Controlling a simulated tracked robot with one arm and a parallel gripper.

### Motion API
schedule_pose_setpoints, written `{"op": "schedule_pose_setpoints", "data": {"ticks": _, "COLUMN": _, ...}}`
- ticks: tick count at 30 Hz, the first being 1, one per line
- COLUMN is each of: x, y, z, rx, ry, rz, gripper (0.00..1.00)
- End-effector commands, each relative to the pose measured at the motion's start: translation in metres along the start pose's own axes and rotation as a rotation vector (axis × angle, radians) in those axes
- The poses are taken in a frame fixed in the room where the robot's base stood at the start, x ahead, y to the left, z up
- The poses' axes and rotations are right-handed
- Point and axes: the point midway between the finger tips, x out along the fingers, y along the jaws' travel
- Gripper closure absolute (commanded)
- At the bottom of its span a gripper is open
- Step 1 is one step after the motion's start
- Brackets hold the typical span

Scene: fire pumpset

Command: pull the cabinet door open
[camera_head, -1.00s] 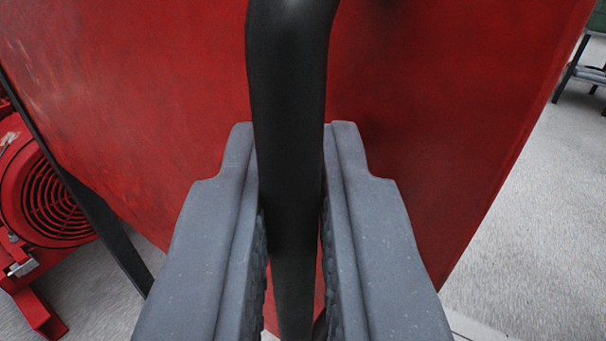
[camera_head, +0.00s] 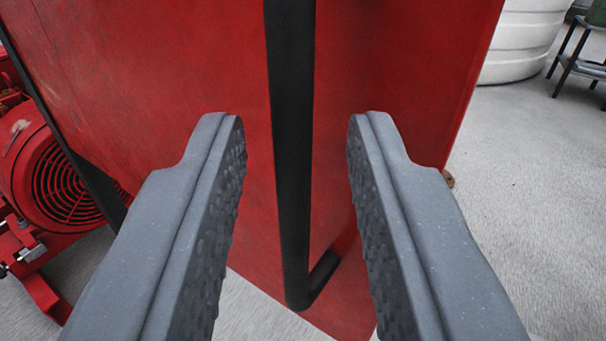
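The red cabinet door (camera_head: 190,85) fills the middle of the view. Its black bar handle (camera_head: 292,150) runs down the door and bends back to the panel at its lower end. My gripper (camera_head: 297,125) is open, with one grey finger on each side of the handle. There is a clear gap between each finger and the handle, and nothing is held. The top of the handle is out of view.
A red motor (camera_head: 60,180) with a round grille stands at the left, beyond a dark edge strip (camera_head: 75,160). At the upper right are a white ribbed tank (camera_head: 522,40) and a dark stool (camera_head: 575,60). Grey floor (camera_head: 530,180) is clear at the right.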

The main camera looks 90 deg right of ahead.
Motion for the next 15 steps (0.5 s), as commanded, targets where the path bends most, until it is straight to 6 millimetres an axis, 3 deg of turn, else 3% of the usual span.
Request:
{"op": "schedule_pose_setpoints", "data": {"ticks": 9, "x": -0.067, "y": 0.000, "z": 0.001, "rx": -0.002, "ry": 0.000, "rz": -0.005, "gripper": 0.73}}
{"op": "schedule_pose_setpoints", "data": {"ticks": 15, "x": -0.097, "y": 0.001, "z": 0.001, "rx": -0.001, "ry": 0.001, "rz": -0.001, "gripper": 0.73}}
